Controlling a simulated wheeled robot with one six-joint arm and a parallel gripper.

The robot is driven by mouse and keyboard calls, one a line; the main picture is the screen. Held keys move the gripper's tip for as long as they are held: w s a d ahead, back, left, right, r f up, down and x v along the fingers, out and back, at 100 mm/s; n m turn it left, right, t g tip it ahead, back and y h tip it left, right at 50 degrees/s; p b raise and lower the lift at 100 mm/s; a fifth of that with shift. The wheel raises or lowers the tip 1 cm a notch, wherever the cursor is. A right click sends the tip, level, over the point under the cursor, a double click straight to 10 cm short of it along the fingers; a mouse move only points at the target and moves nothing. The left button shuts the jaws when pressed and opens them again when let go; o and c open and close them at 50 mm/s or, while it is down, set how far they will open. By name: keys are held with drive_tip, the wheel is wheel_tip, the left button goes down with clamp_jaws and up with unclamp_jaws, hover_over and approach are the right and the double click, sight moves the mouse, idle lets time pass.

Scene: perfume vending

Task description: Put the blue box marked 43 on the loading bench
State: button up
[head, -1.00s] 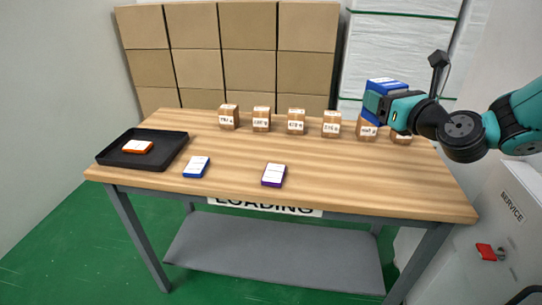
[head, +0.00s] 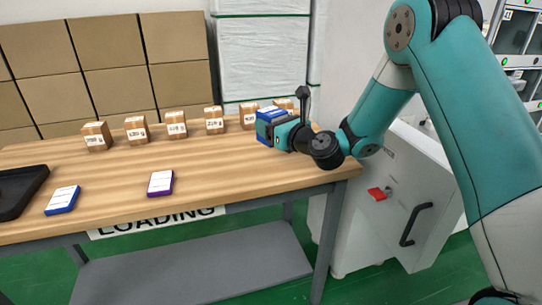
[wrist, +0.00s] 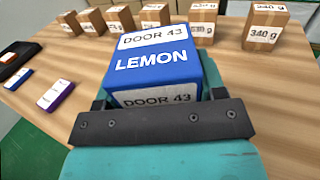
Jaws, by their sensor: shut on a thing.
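The blue box (head: 268,124) has white labels and reads "LEMON" and "DOOR 43" in the wrist view (wrist: 155,62). My gripper (head: 284,133) is shut on it, with a finger on each side in the wrist view (wrist: 155,103). The box is at the right end of the wooden loading bench (head: 225,172), in front of the small cartons. I cannot tell whether its underside touches the wood.
Several small brown cartons (head: 176,124) line the bench's back. A blue flat pack (head: 62,200), a purple one (head: 160,183) and a black tray (head: 20,190) lie to the left. A white cabinet (head: 400,200) with a handle stands right of the bench. The bench's right front is clear.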

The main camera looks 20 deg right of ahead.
drive_tip(key=shift+f+b, duration=1.25)
drive_tip(key=shift+f, duration=1.95)
drive_tip(key=shift+f, duration=0.1)
drive_tip(key=o, duration=1)
